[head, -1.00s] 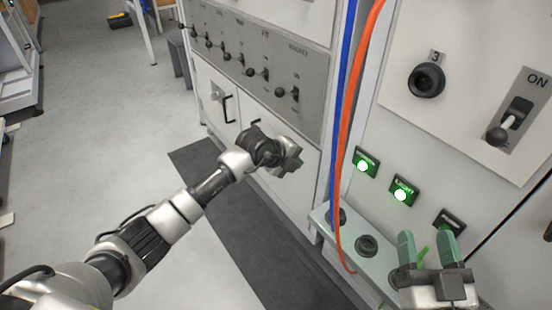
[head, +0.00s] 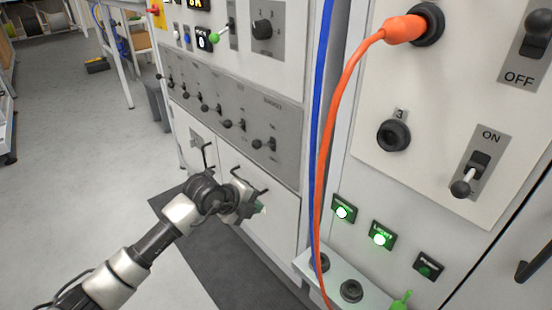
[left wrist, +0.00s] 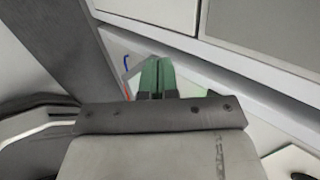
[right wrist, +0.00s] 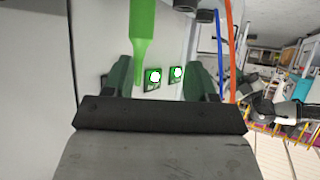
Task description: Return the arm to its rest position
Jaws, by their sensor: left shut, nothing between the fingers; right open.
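My left arm reaches in from the left in the head view. Its gripper (head: 258,207) hangs in front of the lower cabinet doors, apart from anything graspable. In the left wrist view the green fingers of the left gripper (left wrist: 157,77) lie together with nothing between them. My right gripper is out of the head view. In the right wrist view the right gripper (right wrist: 160,78) is open, its green fingers spread wide. A bright green plug (right wrist: 140,40) shows ahead of them, towards the left finger, and does not look gripped. Its tip (head: 402,301) shows at the bottom of the head view.
An orange cable (head: 335,130) runs from an upper socket down the panel beside a blue cable (head: 317,120). Lit green buttons (head: 380,236) and a shelf with sockets (head: 351,290) sit low on the panel. Open floor (head: 85,170) lies to the left.

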